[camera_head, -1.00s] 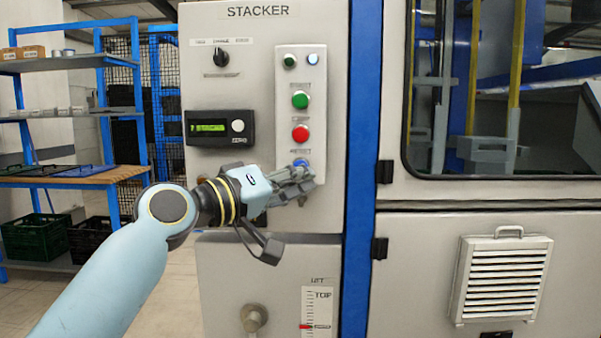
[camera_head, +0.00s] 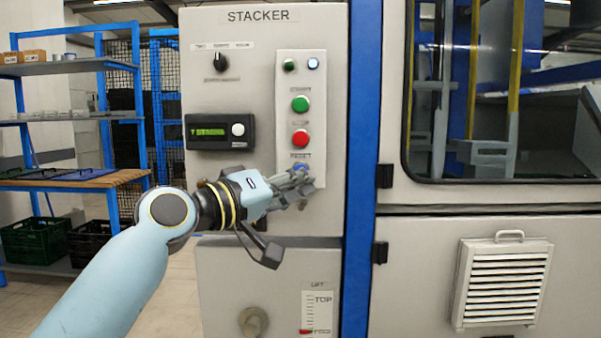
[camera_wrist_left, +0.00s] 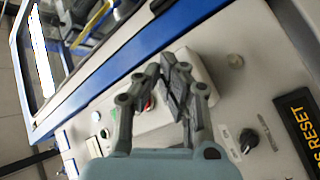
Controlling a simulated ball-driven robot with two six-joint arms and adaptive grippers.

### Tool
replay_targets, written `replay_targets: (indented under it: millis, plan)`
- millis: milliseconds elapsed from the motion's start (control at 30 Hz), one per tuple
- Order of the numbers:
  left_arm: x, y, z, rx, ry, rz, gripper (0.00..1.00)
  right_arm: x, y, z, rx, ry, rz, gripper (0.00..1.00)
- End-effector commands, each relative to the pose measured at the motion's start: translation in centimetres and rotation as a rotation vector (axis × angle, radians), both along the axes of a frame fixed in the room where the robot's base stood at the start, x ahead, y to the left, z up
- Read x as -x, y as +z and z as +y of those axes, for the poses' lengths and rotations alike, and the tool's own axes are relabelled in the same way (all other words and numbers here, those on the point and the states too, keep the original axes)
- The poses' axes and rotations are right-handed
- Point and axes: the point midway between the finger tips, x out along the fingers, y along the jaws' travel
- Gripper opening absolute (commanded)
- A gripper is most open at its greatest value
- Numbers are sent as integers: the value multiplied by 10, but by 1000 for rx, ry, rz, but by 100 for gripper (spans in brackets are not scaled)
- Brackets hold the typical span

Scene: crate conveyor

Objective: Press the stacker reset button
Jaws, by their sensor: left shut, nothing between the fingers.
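The stacker reset button (camera_head: 300,167) is blue and sits at the bottom of the pale button strip, under a RESET label. My left gripper (camera_head: 305,184) is shut and empty, its fingertips at the button's lower edge. They partly cover the button in the head view, and I cannot tell whether they touch it or press it in. In the left wrist view the shut fingers (camera_wrist_left: 172,75) reach over the end of the strip and hide the blue button. My right gripper is in neither view.
Above are a red button (camera_head: 300,138), a green button (camera_head: 300,104) and two small lamps. A selector knob (camera_head: 220,62) and a lit display (camera_head: 220,131) are to the left. A blue post (camera_head: 361,150) stands to the right. A lift gauge (camera_head: 320,308) is below.

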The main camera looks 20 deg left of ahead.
Motion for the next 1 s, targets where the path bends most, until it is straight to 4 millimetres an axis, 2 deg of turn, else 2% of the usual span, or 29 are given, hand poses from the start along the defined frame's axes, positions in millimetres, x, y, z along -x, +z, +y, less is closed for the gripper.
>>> replay_targets:
  millis: [1000]
  plan:
    - [-8, 0, 2, 0, 0, 0, 0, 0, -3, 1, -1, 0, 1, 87]
